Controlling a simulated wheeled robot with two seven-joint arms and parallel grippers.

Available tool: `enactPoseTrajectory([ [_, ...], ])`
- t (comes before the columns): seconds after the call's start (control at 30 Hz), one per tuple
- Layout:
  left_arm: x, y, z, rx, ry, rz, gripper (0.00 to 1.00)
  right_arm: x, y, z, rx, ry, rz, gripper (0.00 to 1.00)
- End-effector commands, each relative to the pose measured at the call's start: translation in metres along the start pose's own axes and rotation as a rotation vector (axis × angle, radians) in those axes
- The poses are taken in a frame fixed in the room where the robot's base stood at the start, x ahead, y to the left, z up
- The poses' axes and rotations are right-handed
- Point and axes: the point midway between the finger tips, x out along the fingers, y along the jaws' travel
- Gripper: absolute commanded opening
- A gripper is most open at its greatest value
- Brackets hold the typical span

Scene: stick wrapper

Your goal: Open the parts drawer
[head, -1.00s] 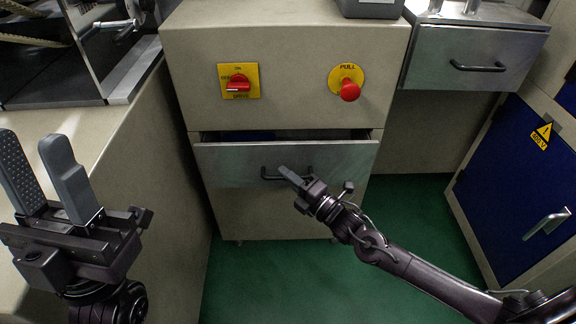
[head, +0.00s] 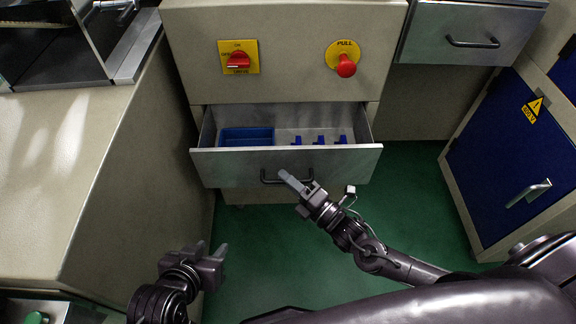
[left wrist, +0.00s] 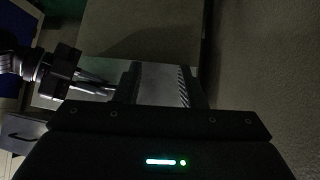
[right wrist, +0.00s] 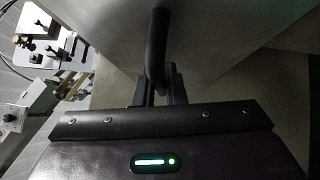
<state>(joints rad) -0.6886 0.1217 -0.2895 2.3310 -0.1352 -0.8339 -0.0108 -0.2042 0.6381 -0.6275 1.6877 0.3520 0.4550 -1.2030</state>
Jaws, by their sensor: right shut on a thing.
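The parts drawer (head: 345,162) is pulled well out of the grey cabinet, and its inside shows. A blue bin (head: 246,136) sits in its left part, and small blue pieces (head: 319,140) sit in its right part. My right gripper (head: 287,178) is shut on the dark bar handle (head: 264,176) of the drawer front. In the right wrist view the handle (right wrist: 157,45) runs down between the fingers. My left gripper (head: 209,252) is open and empty, low in front of the drawer and apart from it. Its spread fingers also show in the left wrist view (left wrist: 158,88).
A red switch (head: 238,62) and a red pull knob (head: 346,66) are on the cabinet above the drawer. A beige counter (head: 70,180) stands at left. A blue cabinet door (head: 512,165) stands at right. Green floor below is clear.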

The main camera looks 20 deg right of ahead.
Motion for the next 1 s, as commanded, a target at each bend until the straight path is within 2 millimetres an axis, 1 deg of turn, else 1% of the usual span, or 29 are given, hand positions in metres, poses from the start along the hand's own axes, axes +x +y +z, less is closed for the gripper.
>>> enactPoseTrajectory([
  [0.03,-0.003,0.002,0.018,-0.003,-0.08,0.005,0.36,-0.004,0.002,-0.003,0.0,-0.001,-0.003,0.0],
  [0.1,-0.006,0.004,0.041,-0.006,-0.18,0.01,0.36,-0.007,0.003,-0.006,0.0,-0.001,-0.004,0.0],
  [0.17,-0.009,0.006,0.056,-0.008,-0.25,0.013,0.36,-0.011,0.003,-0.009,0.001,-0.001,-0.004,0.0],
  [0.2,-0.01,0.005,0.059,-0.009,-0.265,0.011,0.36,-0.012,0.004,-0.011,0.001,0.0,-0.003,0.0],
  [0.53,-0.013,-0.001,0.06,-0.015,-0.299,-0.003,0.36,-0.02,0.005,-0.019,-0.002,-0.001,-0.003,0.0],
  [0.97,-0.012,-0.002,0.061,-0.016,-0.302,-0.004,0.36,-0.021,0.004,-0.02,-0.002,-0.001,-0.003,0.0],
  [1.0,-0.012,-0.002,0.061,-0.016,-0.302,-0.004,0.36,-0.021,0.004,-0.02,-0.001,-0.001,-0.003,0.15],
])
